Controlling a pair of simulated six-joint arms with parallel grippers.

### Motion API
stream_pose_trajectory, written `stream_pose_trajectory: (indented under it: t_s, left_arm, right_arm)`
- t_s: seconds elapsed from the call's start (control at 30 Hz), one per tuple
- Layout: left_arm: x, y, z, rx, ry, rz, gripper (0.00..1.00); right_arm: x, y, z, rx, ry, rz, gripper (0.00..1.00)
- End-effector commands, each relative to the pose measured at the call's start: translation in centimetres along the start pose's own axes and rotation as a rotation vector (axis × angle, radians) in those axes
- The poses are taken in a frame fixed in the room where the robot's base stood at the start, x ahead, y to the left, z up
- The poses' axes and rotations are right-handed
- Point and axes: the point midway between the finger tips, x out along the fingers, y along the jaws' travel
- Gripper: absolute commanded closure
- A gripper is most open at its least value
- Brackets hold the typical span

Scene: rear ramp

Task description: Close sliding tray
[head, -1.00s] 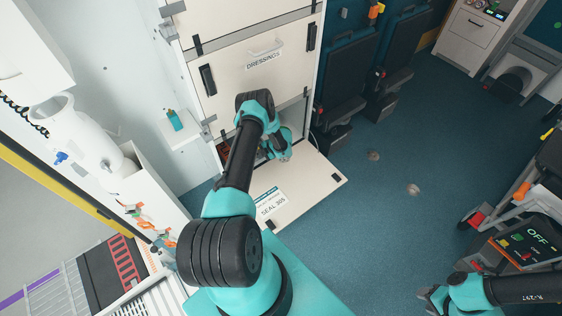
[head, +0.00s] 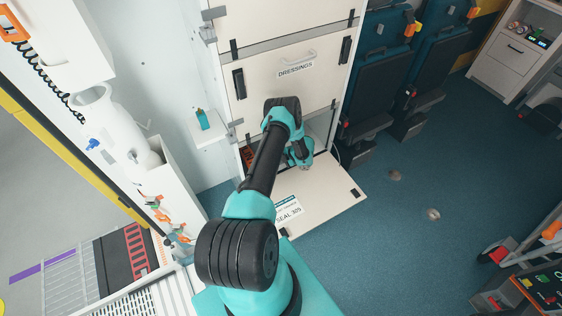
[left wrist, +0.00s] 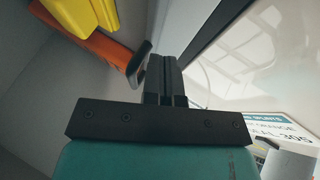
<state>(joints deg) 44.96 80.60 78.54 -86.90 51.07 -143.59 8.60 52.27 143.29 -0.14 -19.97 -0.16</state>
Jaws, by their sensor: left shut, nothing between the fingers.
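The open compartment (head: 318,126) is below the drawer marked DRESSINGS (head: 294,72) in the white cabinet. Its cream flap (head: 335,185) lies folded down, with a white label reading SEAL and a number. My left gripper (head: 299,158) is at the compartment's mouth, above the flap, partly hidden by my own arm. In the left wrist view its fingers (left wrist: 165,72) are shut and empty. Past them show an orange item (left wrist: 97,48) with a black handle-like part and a yellow item (left wrist: 85,14). I cannot clearly make out the sliding tray. My right gripper is out of view.
Blue-black folded seats (head: 375,95) stand right of the cabinet. A small shelf with a teal bottle (head: 203,119) is on the wall to the left. The blue floor (head: 400,240) right of the flap is mostly clear.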

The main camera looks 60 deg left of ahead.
Motion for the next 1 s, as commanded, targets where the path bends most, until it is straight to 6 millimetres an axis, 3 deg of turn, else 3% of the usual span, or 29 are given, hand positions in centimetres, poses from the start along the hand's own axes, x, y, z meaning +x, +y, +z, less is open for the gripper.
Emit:
stream_pose_trajectory:
  t_s: [0.17, 0.6, 0.8, 1.0]
  left_arm:
    - [-1.6, -3.0, 0.2, 0.013, -0.001, -0.002, 1.00]
    - [-9.9, -2.8, 0.2, 0.011, -0.002, -0.001, 1.00]
    - [-11.3, -2.8, 0.1, 0.011, 0.000, -0.003, 1.00]
    - [-11.4, -2.9, 0.1, 0.011, 0.000, -0.003, 1.00]
  right_arm:
    - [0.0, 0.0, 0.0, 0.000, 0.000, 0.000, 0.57]
    - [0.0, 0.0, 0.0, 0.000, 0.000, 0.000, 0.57]
    - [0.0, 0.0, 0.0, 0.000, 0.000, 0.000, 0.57]
    - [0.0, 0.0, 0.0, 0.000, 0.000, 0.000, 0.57]
